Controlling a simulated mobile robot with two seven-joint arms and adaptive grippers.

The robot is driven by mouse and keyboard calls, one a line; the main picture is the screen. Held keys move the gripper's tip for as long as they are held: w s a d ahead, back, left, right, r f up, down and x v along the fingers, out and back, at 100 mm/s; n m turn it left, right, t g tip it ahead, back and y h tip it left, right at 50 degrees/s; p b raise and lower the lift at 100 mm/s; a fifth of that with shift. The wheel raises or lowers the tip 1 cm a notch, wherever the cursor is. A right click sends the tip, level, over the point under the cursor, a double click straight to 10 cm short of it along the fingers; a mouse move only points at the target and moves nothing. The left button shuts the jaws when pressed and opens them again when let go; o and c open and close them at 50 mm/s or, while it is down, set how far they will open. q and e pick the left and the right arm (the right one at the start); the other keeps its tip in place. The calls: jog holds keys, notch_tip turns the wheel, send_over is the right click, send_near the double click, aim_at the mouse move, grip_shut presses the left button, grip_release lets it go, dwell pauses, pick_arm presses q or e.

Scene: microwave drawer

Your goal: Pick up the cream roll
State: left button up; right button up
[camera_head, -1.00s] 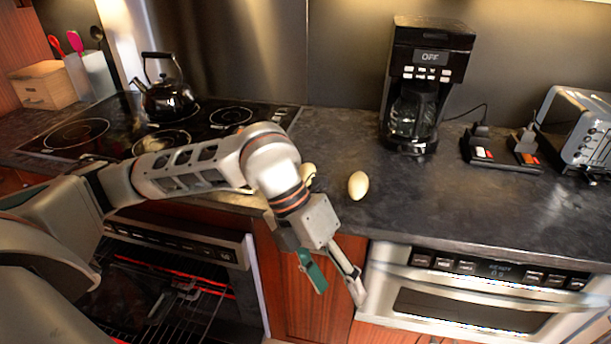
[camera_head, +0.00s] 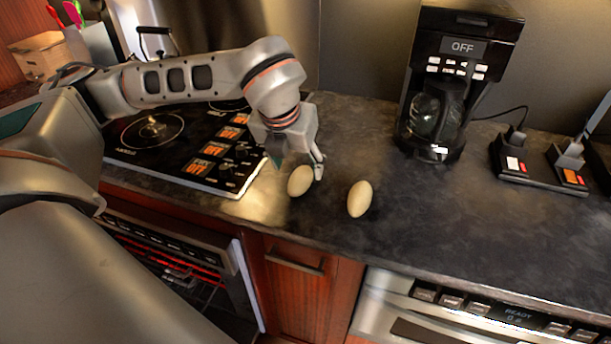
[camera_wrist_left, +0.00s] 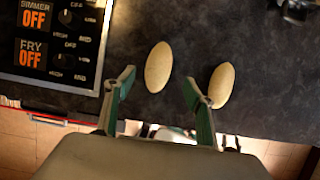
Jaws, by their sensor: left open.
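Two cream-coloured, egg-shaped rolls lie on the dark counter. The left cream roll (camera_head: 300,180) is close to the stove's right edge; it also shows in the left wrist view (camera_wrist_left: 158,66). The right cream roll (camera_head: 360,199) lies a little apart from it, and the left wrist view shows it too (camera_wrist_left: 222,84). My left gripper (camera_head: 297,160) is open and empty at the left roll. In the left wrist view its fingertips (camera_wrist_left: 158,82) point towards that roll, one to each side, with the right roll outside them. I cannot tell whether they touch it. My right gripper is not in view.
The stove (camera_head: 205,178) with lit control labels is left of the rolls. A black coffee maker (camera_head: 460,75) stands at the back right, with a dark block (camera_head: 525,165) beside it. The counter (camera_head: 450,215) right of the rolls is clear. Its front edge is near.

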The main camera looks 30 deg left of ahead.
aim_at(299, 176)
pick_arm(q)
jog(key=shift+f, duration=0.45)
jog(key=shift+w+a+f, duration=0.1)
jog(key=shift+f, duration=0.25)
jog(key=x, duration=0.3)
jog(key=shift+w+a+f, duration=0.15)
jog(key=shift+w+f, duration=0.05)
jog(key=shift+f, duration=0.05)
jog(key=shift+w+f, duration=0.25)
jog(key=shift+f, duration=0.15)
jog(key=c, duration=1)
jog(key=shift+c, duration=0.8)
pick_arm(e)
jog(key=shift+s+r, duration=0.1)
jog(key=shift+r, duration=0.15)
